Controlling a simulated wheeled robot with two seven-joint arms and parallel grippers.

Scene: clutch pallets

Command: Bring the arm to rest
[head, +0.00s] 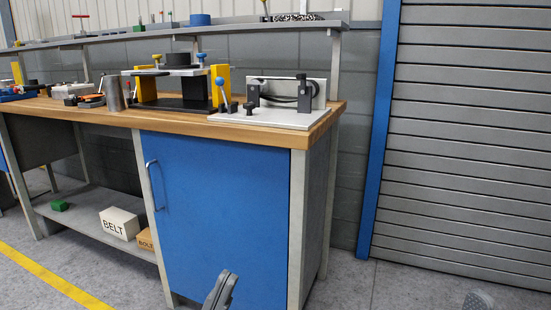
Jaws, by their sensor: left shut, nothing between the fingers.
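My left gripper (221,290) shows at the bottom edge, in front of the blue cabinet door. Its fingers are together with nothing between them, and it is well below the bench top. The rest of the left arm is out of the picture. A small grey rounded part (478,300) of mine shows at the bottom right edge. It is too cut off to tell whether the right gripper is open or shut.
A workbench with a wooden top (180,122) carries a black and yellow fixture (180,84) and a grey plate fixture (284,100). Below are a blue cabinet (222,215) and a BELT box (120,223) on a low shelf. The floor (400,285) at right is clear.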

